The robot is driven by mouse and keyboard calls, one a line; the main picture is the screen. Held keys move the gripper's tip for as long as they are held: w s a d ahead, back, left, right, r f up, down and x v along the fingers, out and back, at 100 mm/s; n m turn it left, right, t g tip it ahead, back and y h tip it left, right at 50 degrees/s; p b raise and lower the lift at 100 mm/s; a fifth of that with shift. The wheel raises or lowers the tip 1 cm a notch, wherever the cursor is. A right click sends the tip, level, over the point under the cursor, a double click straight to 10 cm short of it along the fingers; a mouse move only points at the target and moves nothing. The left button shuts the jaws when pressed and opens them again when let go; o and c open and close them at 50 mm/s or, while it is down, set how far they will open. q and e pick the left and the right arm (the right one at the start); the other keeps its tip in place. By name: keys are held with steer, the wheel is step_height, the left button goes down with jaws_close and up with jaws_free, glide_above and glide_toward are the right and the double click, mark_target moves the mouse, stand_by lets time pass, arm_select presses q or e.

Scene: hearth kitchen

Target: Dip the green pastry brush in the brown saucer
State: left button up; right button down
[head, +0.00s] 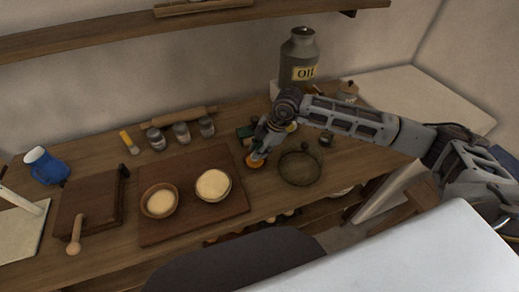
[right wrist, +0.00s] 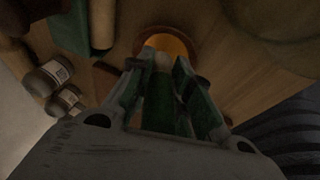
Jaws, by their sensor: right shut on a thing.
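My right gripper (head: 262,147) is shut on the green pastry brush (right wrist: 158,112), whose green handle shows between the fingers in the right wrist view. The brush's pale bristle end points toward the brown saucer (right wrist: 186,33), which holds orange liquid. In the head view the saucer (head: 254,163) is directly below the gripper and partly hidden by it. The bristles overlap the liquid in the right wrist view; whether they touch it, I cannot tell. My left gripper is not in view.
A dark round pan (head: 300,168) stands close right of the gripper. A wooden board (head: 190,222) with two dough bowls lies to the left. Several jars (head: 181,132), a rolling pin (head: 180,116) and an oil can (head: 299,60) stand behind. A shelf (head: 120,28) runs above.

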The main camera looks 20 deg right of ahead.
steer(key=shift+f, duration=0.15)
stand_by(0.3)
steer(key=shift+f+b, duration=0.5)
stand_by(0.9)
stand_by(0.5)
steer(key=shift+s+f, duration=0.15)
steer(key=shift+f, duration=0.05)
stand_by(1.1)
steer(key=shift+r, duration=0.15)
steer(key=shift+r+p, duration=0.9)
steer(key=shift+r, duration=0.85)
steer(key=shift+r+p, duration=0.45)
steer(key=shift+r, duration=0.4)
steer(key=shift+r+p, duration=0.5)
steer(key=shift+r, duration=0.45)
